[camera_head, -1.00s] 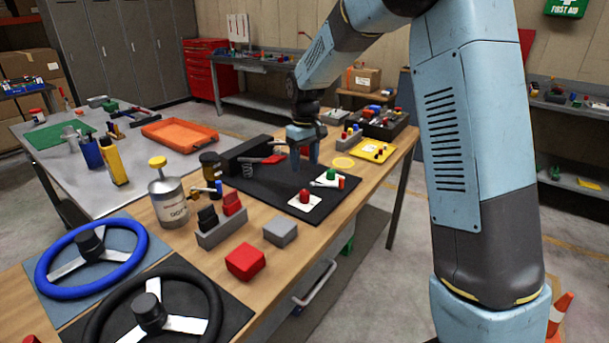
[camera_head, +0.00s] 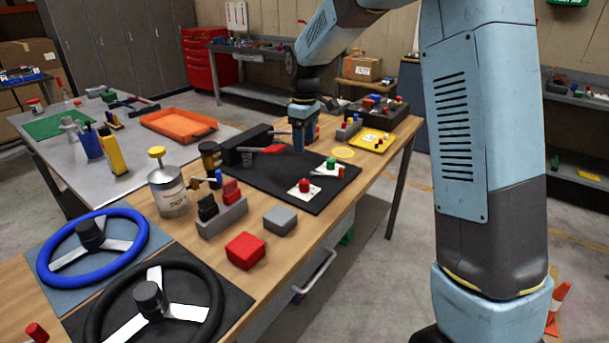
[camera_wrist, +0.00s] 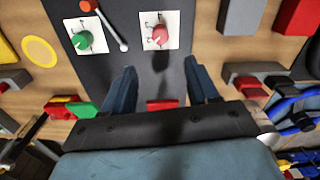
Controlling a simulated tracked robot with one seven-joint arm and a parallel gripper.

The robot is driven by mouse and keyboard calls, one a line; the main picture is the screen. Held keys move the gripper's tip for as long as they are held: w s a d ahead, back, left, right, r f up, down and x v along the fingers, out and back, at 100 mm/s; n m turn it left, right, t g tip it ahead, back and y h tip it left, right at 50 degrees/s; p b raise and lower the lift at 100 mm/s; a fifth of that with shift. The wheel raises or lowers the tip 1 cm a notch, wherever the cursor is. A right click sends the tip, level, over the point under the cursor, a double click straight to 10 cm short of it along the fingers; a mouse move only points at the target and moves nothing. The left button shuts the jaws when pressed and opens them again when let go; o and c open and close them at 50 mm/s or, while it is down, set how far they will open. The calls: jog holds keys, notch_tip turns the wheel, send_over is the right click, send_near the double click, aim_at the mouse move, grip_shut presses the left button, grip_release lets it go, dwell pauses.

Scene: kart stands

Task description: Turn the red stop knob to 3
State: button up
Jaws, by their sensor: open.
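The red knob (camera_head: 304,186) sits on a white plate (camera_head: 295,192) on the black mat. It also shows in the wrist view (camera_wrist: 160,35), top centre, with a pale mark on it; the plate's numbers are too small to read. A green knob (camera_head: 331,163) on a second white plate stands beside it and shows left of the red knob in the wrist view (camera_wrist: 82,40). My gripper (camera_wrist: 162,85) is open and empty, its fingers apart. In the head view my gripper (camera_head: 298,145) hangs behind the red knob, apart from it.
A small lever with a red tip (camera_head: 341,171) lies beside the green knob. A grey block (camera_head: 280,220), a red block (camera_head: 245,250) and steering wheels are nearer. Bare mat lies around the knob plates.

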aim_at(304, 181)
jog(key=shift+n, duration=0.5)
notch_tip(304, 181, down, 14)
jog(key=shift+r, duration=0.2)
jog(key=c, duration=1)
